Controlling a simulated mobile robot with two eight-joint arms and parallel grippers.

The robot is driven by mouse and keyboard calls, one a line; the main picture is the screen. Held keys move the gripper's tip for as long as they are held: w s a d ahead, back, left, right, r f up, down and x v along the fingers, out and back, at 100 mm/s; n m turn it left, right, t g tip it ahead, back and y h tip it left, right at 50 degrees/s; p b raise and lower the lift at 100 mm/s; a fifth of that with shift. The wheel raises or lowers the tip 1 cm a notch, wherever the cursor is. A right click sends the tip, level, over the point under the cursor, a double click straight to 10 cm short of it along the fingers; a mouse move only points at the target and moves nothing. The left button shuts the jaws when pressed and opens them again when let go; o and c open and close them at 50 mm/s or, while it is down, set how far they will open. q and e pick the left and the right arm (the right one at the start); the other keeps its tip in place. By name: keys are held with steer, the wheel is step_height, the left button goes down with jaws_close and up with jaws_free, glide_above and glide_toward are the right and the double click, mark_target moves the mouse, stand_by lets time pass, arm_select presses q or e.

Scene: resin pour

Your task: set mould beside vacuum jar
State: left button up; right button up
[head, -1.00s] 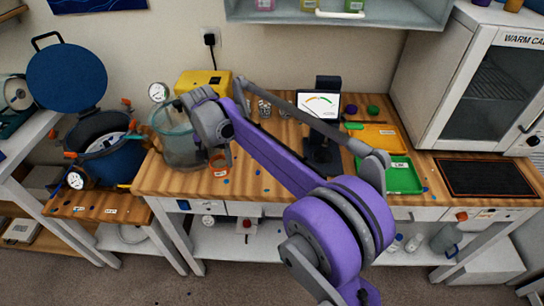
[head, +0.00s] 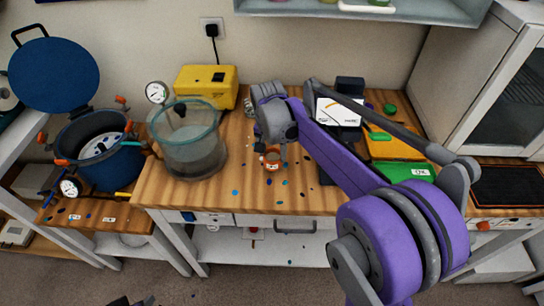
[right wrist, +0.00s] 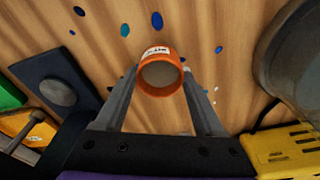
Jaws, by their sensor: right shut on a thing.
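The mould, a small orange cup with a white label (head: 272,160), is at my right gripper (head: 271,148), over the wooden bench. In the right wrist view the mould (right wrist: 160,73) sits between the two fingers of the gripper (right wrist: 161,85), which is shut on it; its round grey inside faces the camera. I cannot tell whether its base touches the bench. The vacuum jar (head: 192,150), clear with a teal rim, stands left of the mould with a gap between. Dark tips at the bottom edge may be my left gripper (head: 131,301); its state is unclear.
A yellow pump (head: 206,86) stands behind the jar. A blue pot (head: 105,160) is at the left. Bench front, with coloured drips, is free.

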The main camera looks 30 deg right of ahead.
steer(key=shift+f, duration=0.95)
steer(key=shift+f, duration=0.15)
steer(key=o, duration=1.4)
step_height(320, 180, up, 12)
steer(key=s+a, duration=0.1)
steer(key=s+a+f+n+t, duration=0.1)
steer(key=s+a+f+n, duration=0.2)
steer(key=s, duration=0.3)
steer(key=s+a+f+n+t, duration=0.2)
steer(key=s+a+f+n, duration=0.1)
steer(key=s+f, duration=0.2)
steer(key=s+a+f+n+t+y, duration=0.1)
steer(key=s+a+f+n, duration=0.2)
steer(key=s, duration=0.6)
steer(key=shift+a+f+n+t+p, duration=0.15)
steer(key=shift+f+n+t+p, duration=0.2)
steer(key=shift+f+n, duration=0.4)
steer(key=shift+f, duration=0.1)
